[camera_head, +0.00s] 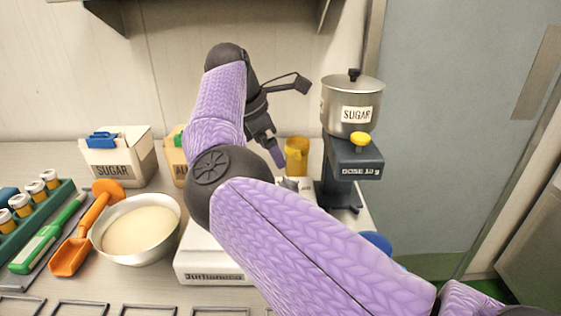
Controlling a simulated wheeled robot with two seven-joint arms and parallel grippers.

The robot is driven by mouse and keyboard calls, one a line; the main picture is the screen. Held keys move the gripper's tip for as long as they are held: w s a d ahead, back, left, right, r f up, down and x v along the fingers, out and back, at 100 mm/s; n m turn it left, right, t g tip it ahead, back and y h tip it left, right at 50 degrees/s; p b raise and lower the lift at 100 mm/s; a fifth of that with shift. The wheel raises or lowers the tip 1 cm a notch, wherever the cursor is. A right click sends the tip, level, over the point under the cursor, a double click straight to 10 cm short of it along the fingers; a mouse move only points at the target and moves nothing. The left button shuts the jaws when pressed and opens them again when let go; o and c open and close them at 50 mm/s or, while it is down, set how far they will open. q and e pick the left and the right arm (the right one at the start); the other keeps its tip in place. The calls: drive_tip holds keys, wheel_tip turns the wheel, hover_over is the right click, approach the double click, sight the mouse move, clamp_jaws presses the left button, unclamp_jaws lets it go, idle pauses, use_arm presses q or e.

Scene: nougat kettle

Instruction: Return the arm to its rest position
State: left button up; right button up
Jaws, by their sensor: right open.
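My right arm, in a purple knitted sleeve with dark joints, comes in from the lower right and reaches up across the middle of the view. My right gripper (272,148) is at its far end, pointing down, open, with nothing seen in it. It is just left of a yellow cup (297,155); I cannot tell whether they touch. My left gripper is not in view.
A sugar dispenser (353,155) stands right of the gripper. At left are a sugar box (118,165), bowl (140,232), orange scoop (75,250) and jar rack (38,217).

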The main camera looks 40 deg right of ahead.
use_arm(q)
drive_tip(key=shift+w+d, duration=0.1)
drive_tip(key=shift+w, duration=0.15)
use_arm(e)
drive_tip(key=shift+a+r, duration=0.15)
drive_tip(key=shift+r, duration=0.1)
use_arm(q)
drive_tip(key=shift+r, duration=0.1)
use_arm(e)
drive_tip(key=shift+r, duration=0.1)
